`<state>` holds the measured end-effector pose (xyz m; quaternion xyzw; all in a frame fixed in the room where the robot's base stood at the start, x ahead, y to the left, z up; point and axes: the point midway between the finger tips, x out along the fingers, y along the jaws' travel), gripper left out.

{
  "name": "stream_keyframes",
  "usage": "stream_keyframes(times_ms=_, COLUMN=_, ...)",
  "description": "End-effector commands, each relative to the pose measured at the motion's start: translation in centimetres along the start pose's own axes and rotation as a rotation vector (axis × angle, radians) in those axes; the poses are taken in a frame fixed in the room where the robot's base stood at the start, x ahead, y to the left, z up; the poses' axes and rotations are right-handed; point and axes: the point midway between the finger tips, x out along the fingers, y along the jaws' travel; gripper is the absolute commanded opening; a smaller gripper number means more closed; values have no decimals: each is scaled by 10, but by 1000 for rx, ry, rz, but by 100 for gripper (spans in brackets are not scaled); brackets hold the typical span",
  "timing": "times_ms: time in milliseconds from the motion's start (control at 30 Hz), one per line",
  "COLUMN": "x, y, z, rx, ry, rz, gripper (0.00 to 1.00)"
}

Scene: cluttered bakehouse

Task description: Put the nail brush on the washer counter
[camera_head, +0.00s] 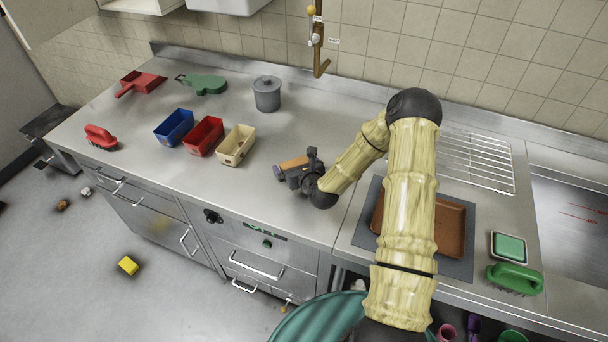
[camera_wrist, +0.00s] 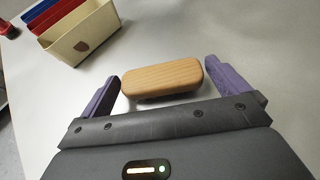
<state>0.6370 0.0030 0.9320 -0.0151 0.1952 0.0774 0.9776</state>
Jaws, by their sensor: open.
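The nail brush appears as a pale wooden block with rounded ends (camera_wrist: 162,79), lying on the steel counter (camera_head: 240,195). In the head view its wooden top (camera_head: 292,162) shows, partly hidden by my gripper (camera_head: 297,167). In the wrist view my gripper (camera_wrist: 165,72) is open, with one purple finger beside each end of the block. Narrow gaps seem to remain at both ends, and its bristles are hidden. I cannot tell which stretch of steel top is the washer counter.
Blue (camera_head: 174,126), red (camera_head: 204,135) and cream (camera_head: 236,145) bins stand left of my gripper. A grey lidded pot (camera_head: 267,93) stands behind. A red brush (camera_head: 101,137) lies far left, a green brush (camera_head: 514,279) at right. A brown tray (camera_head: 451,225) lies beside my arm.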

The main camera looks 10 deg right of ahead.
Motion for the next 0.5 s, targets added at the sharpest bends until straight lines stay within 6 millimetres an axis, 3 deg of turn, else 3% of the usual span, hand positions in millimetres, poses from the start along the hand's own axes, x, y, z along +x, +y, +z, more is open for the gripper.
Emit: stream_keyframes(times_ms=500, x=-84, y=-1, z=-2, rx=0, ry=0, rz=-3, gripper=100)
